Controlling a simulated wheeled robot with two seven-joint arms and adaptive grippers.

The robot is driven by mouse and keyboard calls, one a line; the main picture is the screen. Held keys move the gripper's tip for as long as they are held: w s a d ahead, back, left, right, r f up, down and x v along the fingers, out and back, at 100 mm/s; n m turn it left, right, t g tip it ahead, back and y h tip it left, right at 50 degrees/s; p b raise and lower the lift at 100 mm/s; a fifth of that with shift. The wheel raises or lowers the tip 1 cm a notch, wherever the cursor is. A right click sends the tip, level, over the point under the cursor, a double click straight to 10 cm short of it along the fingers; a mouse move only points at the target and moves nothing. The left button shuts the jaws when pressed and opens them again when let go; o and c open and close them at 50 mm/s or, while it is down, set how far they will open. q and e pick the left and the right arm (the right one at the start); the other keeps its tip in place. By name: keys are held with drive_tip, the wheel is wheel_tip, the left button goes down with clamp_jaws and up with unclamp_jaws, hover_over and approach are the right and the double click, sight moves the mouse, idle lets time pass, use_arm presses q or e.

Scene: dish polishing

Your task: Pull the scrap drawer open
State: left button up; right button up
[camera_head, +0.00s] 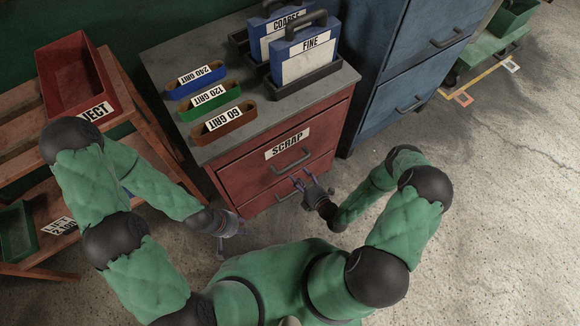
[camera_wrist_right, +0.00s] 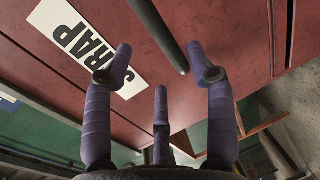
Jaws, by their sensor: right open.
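The scrap drawer (camera_head: 325,137) is the red upper drawer of the cabinet, with a white SCRAP label and a dark bar handle (camera_head: 291,163). It looks shut. My right gripper (camera_head: 304,180) is open and empty in front of the cabinet, a little below that handle. In the right wrist view its fingers (camera_wrist_right: 160,75) are spread, and the dark handle bar (camera_wrist_right: 162,35) runs beyond the fingertips, apart from them. The SCRAP label (camera_wrist_right: 85,45) lies to its left. My left gripper (camera_head: 228,238) hangs low beside the cabinet's left front corner; its fingers are too small to read.
A lower red drawer has its own handle (camera_head: 286,197). Grit trays (camera_head: 222,122) and the COARSE and FINE holders (camera_head: 306,55) stand on the grey top. A wooden rack with a red bin (camera_head: 75,75) stands left, a blue cabinet (camera_head: 400,60) right.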

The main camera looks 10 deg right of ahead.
sight(291, 168)
drive_tip(key=b+x, duration=0.2)
drive_tip(key=x, duration=0.5)
drive_tip(key=shift+w, duration=0.25)
clamp_jaws()
